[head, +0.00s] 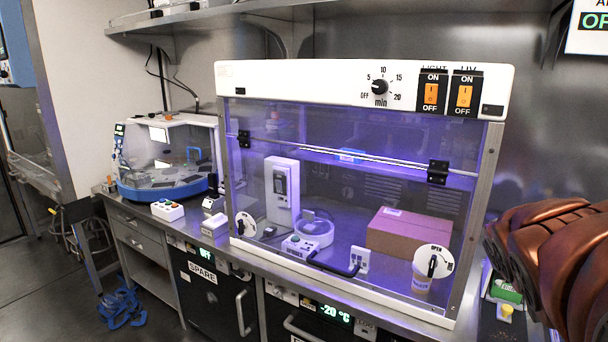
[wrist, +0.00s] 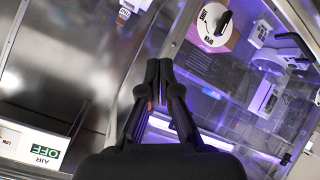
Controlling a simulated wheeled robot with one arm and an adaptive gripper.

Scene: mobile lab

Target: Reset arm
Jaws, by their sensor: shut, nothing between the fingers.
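My arm shows at the right edge of the head view as bronze-coloured links, beside the glass-fronted cabinet. My gripper is outside the head view. In the wrist view my gripper (wrist: 158,72) is shut and empty, its two dark fingers together, pointing up the picture. It touches nothing that I can see. The purple-lit cabinet (head: 365,75) stands on the bench, its front pane down. It also shows in the wrist view (wrist: 190,20), to the right of the fingers.
Inside the cabinet are a cardboard box (head: 410,232) and a white device (head: 282,190). A blue-based machine (head: 165,185) and a white button box (head: 167,210) stand on the bench at left. A green item (head: 506,291) lies right of the cabinet. A shelf (head: 215,25) runs above.

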